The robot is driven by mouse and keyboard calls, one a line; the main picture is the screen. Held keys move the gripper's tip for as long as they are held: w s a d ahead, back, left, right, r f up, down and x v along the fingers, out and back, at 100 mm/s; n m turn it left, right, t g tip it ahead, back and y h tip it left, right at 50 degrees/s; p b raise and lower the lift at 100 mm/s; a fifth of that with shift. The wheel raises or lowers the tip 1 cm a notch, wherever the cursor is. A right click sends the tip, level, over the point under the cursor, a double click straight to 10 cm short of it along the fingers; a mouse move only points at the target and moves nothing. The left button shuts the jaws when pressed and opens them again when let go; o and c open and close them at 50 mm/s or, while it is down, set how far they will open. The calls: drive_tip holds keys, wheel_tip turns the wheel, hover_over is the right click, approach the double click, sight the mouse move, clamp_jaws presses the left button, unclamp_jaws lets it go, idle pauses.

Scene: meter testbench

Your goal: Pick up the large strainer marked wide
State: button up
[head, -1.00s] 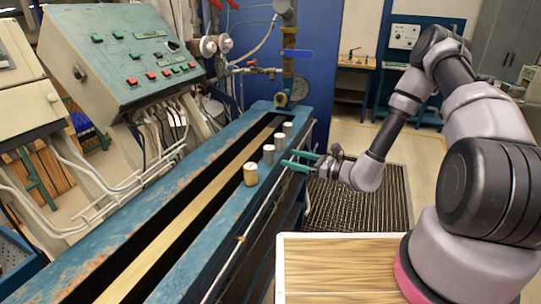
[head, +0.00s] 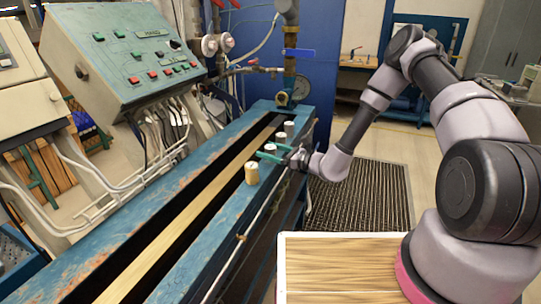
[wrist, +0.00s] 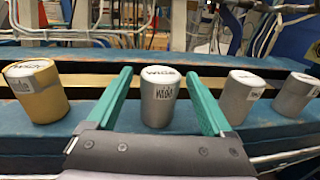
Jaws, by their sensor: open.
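A silver cylinder (wrist: 158,103) marked "wide" on its top and side label stands upright between my fingers in the wrist view. My gripper (head: 269,152) is open, with one green finger on each side of it and visible gaps. To its left stands a gold cylinder (wrist: 36,92), also in the head view (head: 251,174); its top lettering looks like "wide" and its side label is hard to read. To the right stand two more silver cylinders (wrist: 238,97) (wrist: 295,95), whose labels I cannot read clearly. My gripper partly hides the silver cylinder in the head view.
The cylinders stand in a row on the near rail of a blue bench (head: 205,228) with a long slot. A green control panel (head: 130,55) and hoses are behind it at left. A pipe with a gauge (head: 300,88) rises at the bench's far end.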

clamp_jaws()
drive_tip(key=shift+r, duration=0.15)
